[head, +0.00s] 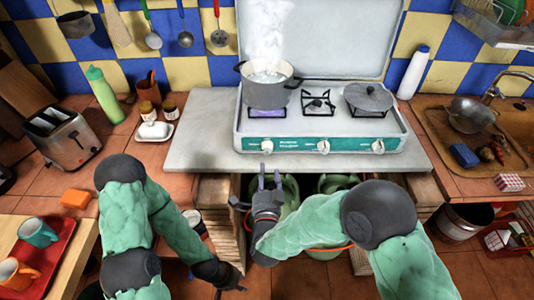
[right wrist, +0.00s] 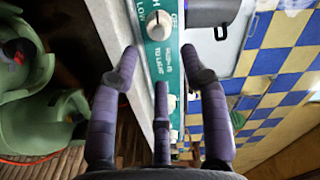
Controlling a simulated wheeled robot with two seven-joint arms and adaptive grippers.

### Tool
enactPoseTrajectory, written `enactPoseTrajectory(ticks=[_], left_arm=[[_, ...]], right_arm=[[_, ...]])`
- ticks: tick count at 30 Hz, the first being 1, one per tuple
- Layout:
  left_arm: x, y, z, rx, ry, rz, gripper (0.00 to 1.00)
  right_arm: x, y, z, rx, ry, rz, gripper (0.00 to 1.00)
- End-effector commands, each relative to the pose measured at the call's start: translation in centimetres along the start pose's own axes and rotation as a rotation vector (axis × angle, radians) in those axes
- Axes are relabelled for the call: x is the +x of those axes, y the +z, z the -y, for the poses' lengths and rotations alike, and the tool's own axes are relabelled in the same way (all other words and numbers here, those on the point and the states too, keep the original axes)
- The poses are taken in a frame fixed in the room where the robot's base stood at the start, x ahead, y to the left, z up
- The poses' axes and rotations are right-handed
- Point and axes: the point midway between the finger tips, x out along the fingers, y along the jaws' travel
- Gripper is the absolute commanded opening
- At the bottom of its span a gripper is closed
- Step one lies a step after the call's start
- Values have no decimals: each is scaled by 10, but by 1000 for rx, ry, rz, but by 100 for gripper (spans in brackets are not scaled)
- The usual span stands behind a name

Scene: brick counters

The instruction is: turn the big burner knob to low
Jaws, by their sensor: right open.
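The stove's teal front panel (head: 295,145) carries a left knob (head: 267,146), a middle knob (head: 323,147) and a right knob (head: 377,147).
A steaming grey pot (head: 268,90) stands on the left burner, over a bluish glow. The pale slab (head: 205,150) extends before the stove. Green bins (head: 336,183) stand below the counter. A toaster (head: 65,135) is at left.

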Motion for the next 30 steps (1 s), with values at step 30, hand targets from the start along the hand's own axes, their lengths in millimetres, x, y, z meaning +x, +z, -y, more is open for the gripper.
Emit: enactPoseTrajectory(ticks=[30], left_arm=[[25, -1, 9, 0, 0, 0, 31]], right_arm=[[100, 0, -2, -4, 3, 4, 45]])
